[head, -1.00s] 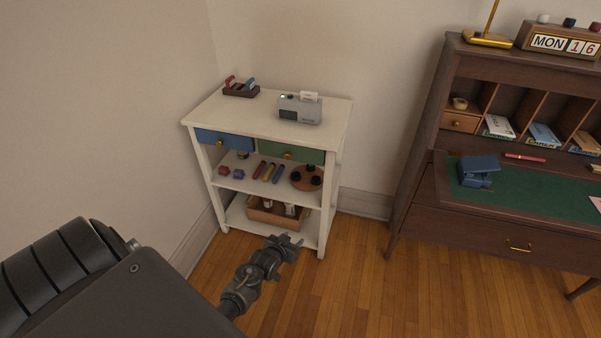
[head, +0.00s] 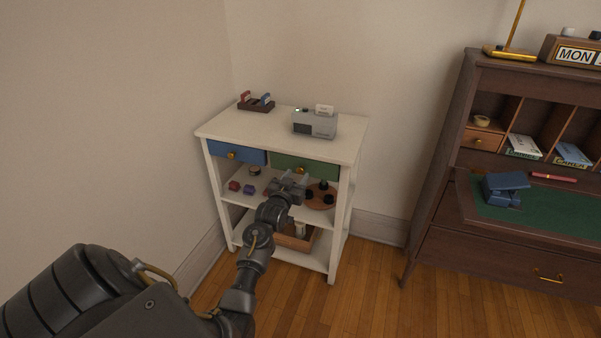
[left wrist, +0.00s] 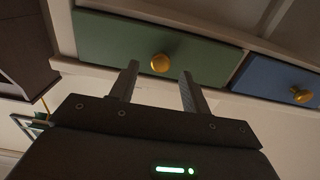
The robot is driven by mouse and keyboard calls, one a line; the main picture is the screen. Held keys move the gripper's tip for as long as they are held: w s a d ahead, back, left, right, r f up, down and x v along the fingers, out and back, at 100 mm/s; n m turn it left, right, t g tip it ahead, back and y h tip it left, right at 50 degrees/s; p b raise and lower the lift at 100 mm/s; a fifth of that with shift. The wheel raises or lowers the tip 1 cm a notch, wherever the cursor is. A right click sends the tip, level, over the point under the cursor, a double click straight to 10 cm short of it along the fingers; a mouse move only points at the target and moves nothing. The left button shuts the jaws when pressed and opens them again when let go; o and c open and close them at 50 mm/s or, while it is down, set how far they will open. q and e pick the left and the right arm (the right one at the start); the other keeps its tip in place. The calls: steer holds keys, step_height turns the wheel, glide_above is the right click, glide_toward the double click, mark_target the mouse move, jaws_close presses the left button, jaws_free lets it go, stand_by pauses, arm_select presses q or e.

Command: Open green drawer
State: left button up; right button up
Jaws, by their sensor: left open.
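The green drawer (head: 318,170) is on the right under the top of the white cabinet and looks shut. It also shows in the left wrist view (left wrist: 112,38), with a round gold knob (left wrist: 161,62) on its front. My left gripper (head: 292,180) is in front of the cabinet, by the green drawer. In the left wrist view its two fingers (left wrist: 158,82) are open and point at the drawer, with the knob seen just beyond and between the tips. My right gripper is not in view.
A blue drawer (head: 236,153) with a gold knob is left of the green one. A grey printer-like device (head: 315,124) and a small dark rack (head: 256,105) stand on top. The shelves below hold several small items. A dark desk (head: 450,220) stands to the right.

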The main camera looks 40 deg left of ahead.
mark_target(299, 171)
arm_select(q)
steer(key=x, duration=0.3)
steer(key=shift+w+a, duration=0.15)
steer(key=shift+w, duration=0.25)
steer(key=shift+w+a+b, duration=0.15)
steer(key=shift+w+b, duration=0.15)
steer(key=shift+w, duration=0.05)
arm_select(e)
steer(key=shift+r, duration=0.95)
arm_select(q)
jaws_close()
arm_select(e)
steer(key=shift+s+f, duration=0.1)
